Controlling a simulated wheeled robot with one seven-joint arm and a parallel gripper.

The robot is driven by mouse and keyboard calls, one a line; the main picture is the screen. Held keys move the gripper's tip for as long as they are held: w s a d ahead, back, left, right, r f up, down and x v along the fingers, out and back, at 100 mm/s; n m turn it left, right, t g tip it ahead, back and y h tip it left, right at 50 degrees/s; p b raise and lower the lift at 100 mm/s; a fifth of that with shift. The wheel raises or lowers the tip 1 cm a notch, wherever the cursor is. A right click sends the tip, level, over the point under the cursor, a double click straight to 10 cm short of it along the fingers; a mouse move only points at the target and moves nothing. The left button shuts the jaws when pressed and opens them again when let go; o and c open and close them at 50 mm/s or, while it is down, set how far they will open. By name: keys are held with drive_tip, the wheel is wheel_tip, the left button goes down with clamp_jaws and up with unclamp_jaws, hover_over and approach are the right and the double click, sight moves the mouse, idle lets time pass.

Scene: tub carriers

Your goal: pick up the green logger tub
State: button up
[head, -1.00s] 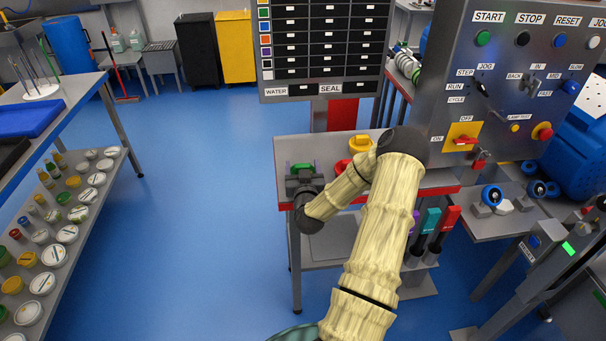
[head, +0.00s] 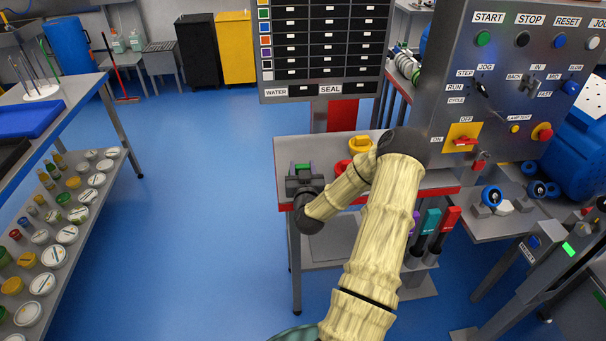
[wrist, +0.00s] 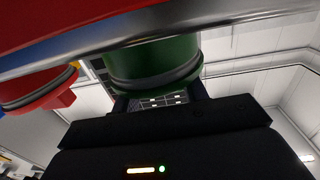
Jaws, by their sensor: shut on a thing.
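The green logger tub (wrist: 150,62) is between my jaws; in the wrist view it has a grey ring around it. In the head view only a small green patch of it shows between the dark fingers. My gripper (head: 304,169) is shut on it at the left front of the grey bench. The wrist view appears upside down, and the bench edge hides one end of the tub. I cannot tell whether the tub touches the bench.
The grey bench (head: 320,150) has a red front edge. A yellow tub (head: 360,144) and a red tub (head: 342,167) stand right of my gripper. A control panel (head: 490,95) rises at the right. A dark board (head: 325,50) stands behind.

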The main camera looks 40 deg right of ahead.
sight(303, 166)
drive_tip(key=shift+r, duration=0.1)
wheel_tip(303, 166, up, 10)
drive_tip(key=shift+f+b, duration=0.1)
drive_tip(key=shift+b, duration=0.25)
idle(0.8)
